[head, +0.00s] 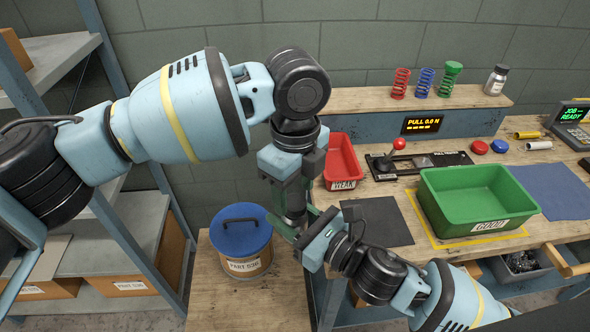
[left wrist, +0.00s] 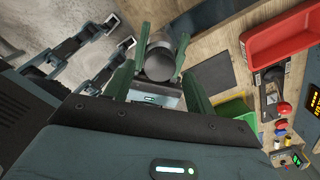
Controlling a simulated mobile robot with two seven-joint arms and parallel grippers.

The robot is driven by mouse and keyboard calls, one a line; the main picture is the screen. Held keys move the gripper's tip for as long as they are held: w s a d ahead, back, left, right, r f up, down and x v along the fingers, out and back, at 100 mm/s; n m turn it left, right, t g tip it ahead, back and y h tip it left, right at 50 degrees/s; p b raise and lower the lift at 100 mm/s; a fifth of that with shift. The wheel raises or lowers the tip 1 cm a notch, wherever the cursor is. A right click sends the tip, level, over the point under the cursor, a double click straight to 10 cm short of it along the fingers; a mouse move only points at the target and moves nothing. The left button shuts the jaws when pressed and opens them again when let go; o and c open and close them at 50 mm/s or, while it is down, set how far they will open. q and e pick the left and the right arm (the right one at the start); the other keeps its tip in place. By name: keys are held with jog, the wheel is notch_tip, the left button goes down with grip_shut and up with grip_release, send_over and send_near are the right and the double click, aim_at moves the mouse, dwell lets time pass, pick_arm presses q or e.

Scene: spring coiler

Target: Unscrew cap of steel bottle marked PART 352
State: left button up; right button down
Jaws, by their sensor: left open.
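A grey steel bottle (left wrist: 160,64) stands out between the green fingers of my right gripper (head: 301,225), which flank it on both sides. In the head view the bottle (head: 295,200) is a small grey cylinder, mostly covered by both grippers; I see no readable label. My left gripper (head: 290,192) points down from above it, open, its fingers spread wide to either side in the left wrist view. Whether they touch the cap cannot be told. Another steel bottle (head: 495,82) with a dark cap and white label stands upright on the back shelf; its marking is too small to read.
A blue-lidded PART 030 drum (head: 246,268) stands on the wooden surface below my grippers. A red WEAK bin (head: 343,160), a dark mat (head: 378,221), a lever device (head: 425,162) and a green GOOD bin (head: 478,225) are on the bench. Coloured springs (head: 426,82) stand on the shelf.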

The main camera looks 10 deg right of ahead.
aim_at(294, 202)
pick_arm(q)
jog(key=shift+f, duration=1)
jog(key=c, duration=1)
jog(key=n, duration=0.3)
jog(key=shift+r, duration=0.35)
jog(key=shift+r, duration=0.7)
jog(key=shift+r, duration=0.15)
jog(key=shift+r, duration=1.9)
